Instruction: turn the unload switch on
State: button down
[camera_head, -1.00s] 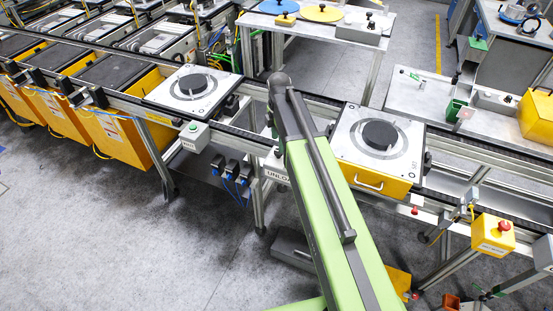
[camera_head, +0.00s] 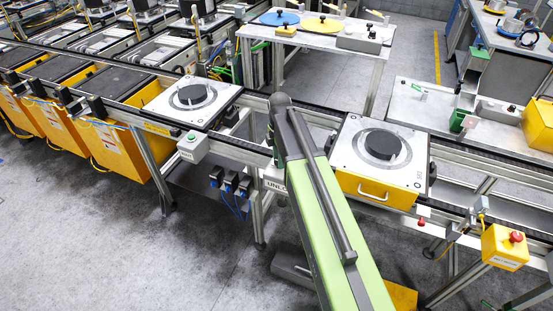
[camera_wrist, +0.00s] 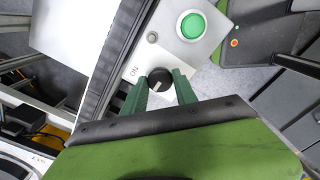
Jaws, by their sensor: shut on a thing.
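The unload switch (camera_wrist: 160,79) is a round black knob with a light pointer mark, on a pale metal panel in the wrist view. My gripper (camera_wrist: 161,75) has its two green fingers on either side of the knob and is shut on it. In the head view my arm covers the switch and my gripper; only part of a white "UNLO..." label (camera_head: 275,186) shows beside the arm, at the front of the conveyor.
A green button (camera_wrist: 191,25) sits just beyond the knob. In the head view, pallets with black discs stand on the conveyor left (camera_head: 214,99) and right (camera_head: 341,166) of my arm. A yellow emergency-stop box (camera_head: 505,248) is at right. Grey floor lies open at front left.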

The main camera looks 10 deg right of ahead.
jog(key=shift+w+a, duration=0.1)
jog(key=shift+a, duration=0.3)
jog(key=shift+d, duration=0.25)
jog(key=shift+d+m, duration=0.15)
jog(key=shift+m, duration=0.25)
jog(key=m, duration=0.3)
jog(key=shift+d, duration=0.1)
jog(key=m, duration=0.4)
jog(key=shift+m, duration=2.2)
